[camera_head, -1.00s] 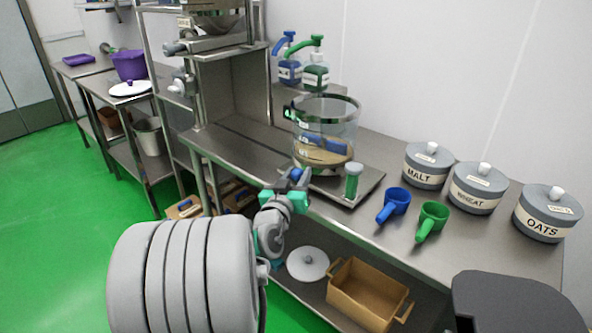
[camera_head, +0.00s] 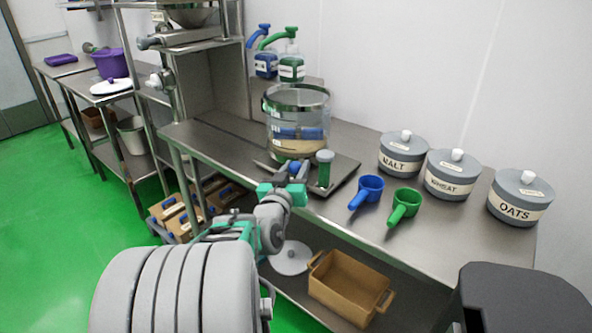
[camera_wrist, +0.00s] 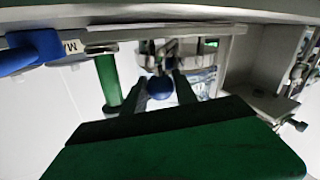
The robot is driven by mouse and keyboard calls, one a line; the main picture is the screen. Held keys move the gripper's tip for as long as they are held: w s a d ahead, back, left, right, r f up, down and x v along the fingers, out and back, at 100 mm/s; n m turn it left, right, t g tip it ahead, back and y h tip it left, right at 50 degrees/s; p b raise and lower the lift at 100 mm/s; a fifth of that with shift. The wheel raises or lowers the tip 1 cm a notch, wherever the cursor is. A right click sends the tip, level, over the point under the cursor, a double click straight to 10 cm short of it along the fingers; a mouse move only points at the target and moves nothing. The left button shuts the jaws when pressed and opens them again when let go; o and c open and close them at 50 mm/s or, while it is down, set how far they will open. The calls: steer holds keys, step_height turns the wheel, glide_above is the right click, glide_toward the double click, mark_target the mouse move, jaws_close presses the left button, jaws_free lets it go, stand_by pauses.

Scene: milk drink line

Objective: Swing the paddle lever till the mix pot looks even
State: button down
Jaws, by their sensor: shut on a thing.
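The mix pot (camera_head: 298,108) is a clear vessel with a metal rim, standing on a flat metal tray (camera_head: 346,172) on the bench. Blue paddle parts (camera_head: 300,133) show inside it above a tan layer (camera_head: 303,146); I cannot tell how even the mix is. My gripper (camera_head: 291,176) is at the pot's near side, below its base in the picture. In the wrist view, its fingers close on the lever's round blue knob (camera_wrist: 160,87). The rest of the lever is mostly hidden by the gripper.
A green cylinder with a pale cap (camera_head: 325,168) stands on the tray, close right of my gripper. Blue (camera_head: 367,190) and green (camera_head: 404,205) scoops and the malt (camera_head: 402,152), wheat and oats canisters stand further right. A brown crate (camera_head: 349,289) sits on the lower shelf.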

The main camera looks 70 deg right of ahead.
mark_target(294, 173)
steer(key=shift+s, duration=0.1)
steer(key=c, duration=1)
jaws_free()
steer(key=a, duration=0.7)
steer(key=shift+a+b, duration=0.3)
steer(key=shift+a, duration=0.1)
